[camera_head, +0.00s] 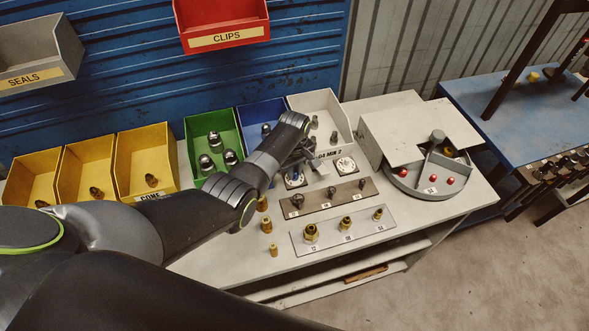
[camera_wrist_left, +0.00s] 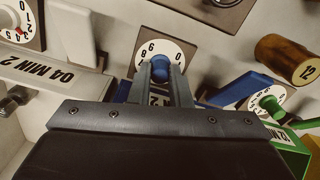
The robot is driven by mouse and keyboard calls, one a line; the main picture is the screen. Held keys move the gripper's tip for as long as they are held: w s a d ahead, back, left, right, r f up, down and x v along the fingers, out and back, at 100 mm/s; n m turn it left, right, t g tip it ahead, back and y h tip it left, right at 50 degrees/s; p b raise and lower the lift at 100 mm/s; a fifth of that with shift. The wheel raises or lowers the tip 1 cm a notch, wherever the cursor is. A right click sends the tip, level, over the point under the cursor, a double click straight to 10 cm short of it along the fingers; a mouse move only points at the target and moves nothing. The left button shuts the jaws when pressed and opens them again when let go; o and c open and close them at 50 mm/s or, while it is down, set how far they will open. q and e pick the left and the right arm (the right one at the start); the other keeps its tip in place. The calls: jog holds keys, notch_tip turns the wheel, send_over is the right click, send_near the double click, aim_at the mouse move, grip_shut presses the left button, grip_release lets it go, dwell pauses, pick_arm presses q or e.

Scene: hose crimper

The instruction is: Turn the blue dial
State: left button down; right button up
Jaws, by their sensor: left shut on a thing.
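The blue dial (camera_wrist_left: 160,69) shows in the left wrist view as a blue knob on a round white face with black numbers. My left gripper (camera_wrist_left: 165,80) has its two fingers on either side of the knob and is shut on it. The fingers and the gripper body hide the lower part of the dial face. In the head view my left gripper (camera_head: 298,168) reaches down to the dial row in front of the bins, and my arm hides much of this spot. My right gripper is not in view.
A green dial (camera_wrist_left: 268,104) and a white-faced dial (camera_wrist_left: 18,24) flank the blue one. A white bin (camera_head: 338,117), blue bin (camera_head: 262,108) and green bin (camera_head: 213,128) stand behind. Plates with fittings (camera_head: 345,231) lie in front. A round tray (camera_head: 418,186) sits at the right.

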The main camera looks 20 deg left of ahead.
aim_at(295, 172)
pick_arm(q)
jog(key=shift+w+r, duration=0.1)
jog(key=c, duration=1.3)
grip_release()
jog(key=shift+c, duration=0.2)
jog(key=shift+r+b, duration=0.3)
jog(key=shift+r, duration=0.55)
notch_tip(295, 172, up, 16)
jog(key=shift+f, duration=0.15)
jog(key=shift+f, duration=0.15)
